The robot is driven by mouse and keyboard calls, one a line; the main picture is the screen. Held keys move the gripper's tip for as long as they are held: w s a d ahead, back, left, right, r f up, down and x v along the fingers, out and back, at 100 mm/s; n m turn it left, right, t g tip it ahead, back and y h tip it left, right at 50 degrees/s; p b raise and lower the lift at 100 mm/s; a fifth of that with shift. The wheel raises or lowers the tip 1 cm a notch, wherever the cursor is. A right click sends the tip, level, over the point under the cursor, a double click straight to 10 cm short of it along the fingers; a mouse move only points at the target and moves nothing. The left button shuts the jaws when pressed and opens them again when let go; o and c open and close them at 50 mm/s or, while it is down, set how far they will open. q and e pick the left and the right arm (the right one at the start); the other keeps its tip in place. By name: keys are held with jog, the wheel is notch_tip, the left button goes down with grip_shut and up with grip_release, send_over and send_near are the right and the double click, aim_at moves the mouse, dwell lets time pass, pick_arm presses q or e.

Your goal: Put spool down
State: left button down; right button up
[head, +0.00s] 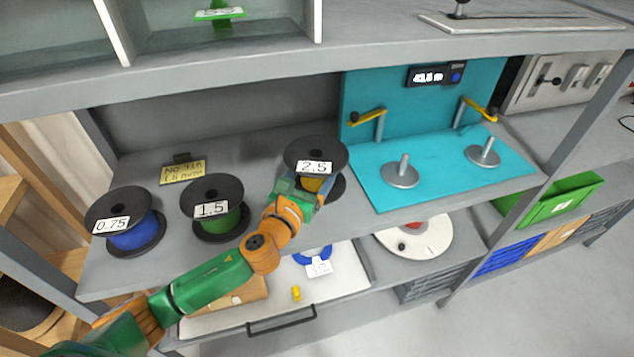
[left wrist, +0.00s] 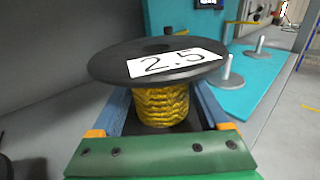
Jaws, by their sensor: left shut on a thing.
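The spool labelled 2.5 (head: 316,155) has black flanges and a yellow winding. It stands upright at the right end of a row on the grey shelf (head: 265,150). My left gripper (head: 318,188) is shut on this spool, with one finger on each side of the winding. In the left wrist view the spool (left wrist: 160,105) fills the space between the blue-grey fingers of my gripper (left wrist: 160,118). Its lower flange is mostly hidden, so I cannot tell whether it touches the shelf. My right gripper is not in view.
A green spool labelled 1.5 (head: 212,208) and a blue spool labelled 0.75 (head: 125,222) stand to the left. A turquoise station (head: 440,182) with two upright pegs is to the right. A yellow note (head: 183,172) stands behind. A shelf overhangs above; a white tray (head: 345,270) lies below.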

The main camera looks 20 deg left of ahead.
aim_at(313, 183)
pick_arm(q)
jog(key=f, duration=0.2)
jog(key=w+f+b, duration=0.1)
jog(key=f, duration=0.1)
jog(key=w+a+f+b, duration=0.1)
jog(key=f, duration=0.1)
jog(key=shift+a, duration=0.1)
grip_release()
jog(key=shift+s+f, duration=0.1)
jog(key=shift+r, duration=0.2)
jog(key=s, duration=0.3)
jog(key=s+b, duration=0.1)
jog(key=s, duration=0.3)
jog(key=s+a, duration=0.1)
jog(key=s, duration=0.2)
jog(key=shift+s+a+f, duration=0.1)
jog(key=shift+s+f, duration=0.05)
jog(key=shift+s, duration=0.8)
